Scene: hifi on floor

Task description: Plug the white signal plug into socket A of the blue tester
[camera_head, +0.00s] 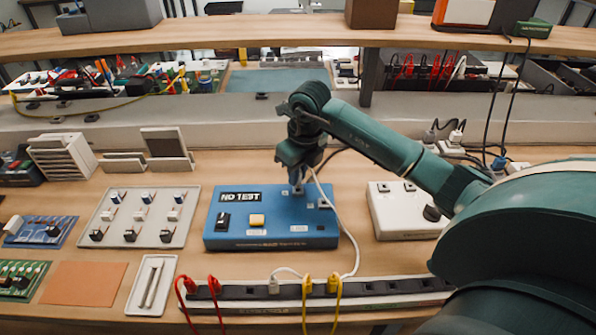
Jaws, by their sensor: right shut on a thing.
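The blue tester (265,231) lies on the bench in the middle of the camera_head view. Its top has a "NO TEST" label, a black switch, a pale yellow button and small sockets toward the right. My right gripper (297,187) points down over the tester's right half, shut on the white signal plug. The plug is mostly hidden by the fingers. Its white cable (340,222) loops from the gripper over the tester's right edge and down to the front. I cannot tell whether the plug touches a socket, nor which socket is A. My left gripper is not in view.
A long socket strip (395,289) with red, white and yellow cables runs along the front. A tray of switches (159,207) stands left of the tester, a white box (399,222) right. A narrow white tray (139,300) lies front left. Shelves are behind.

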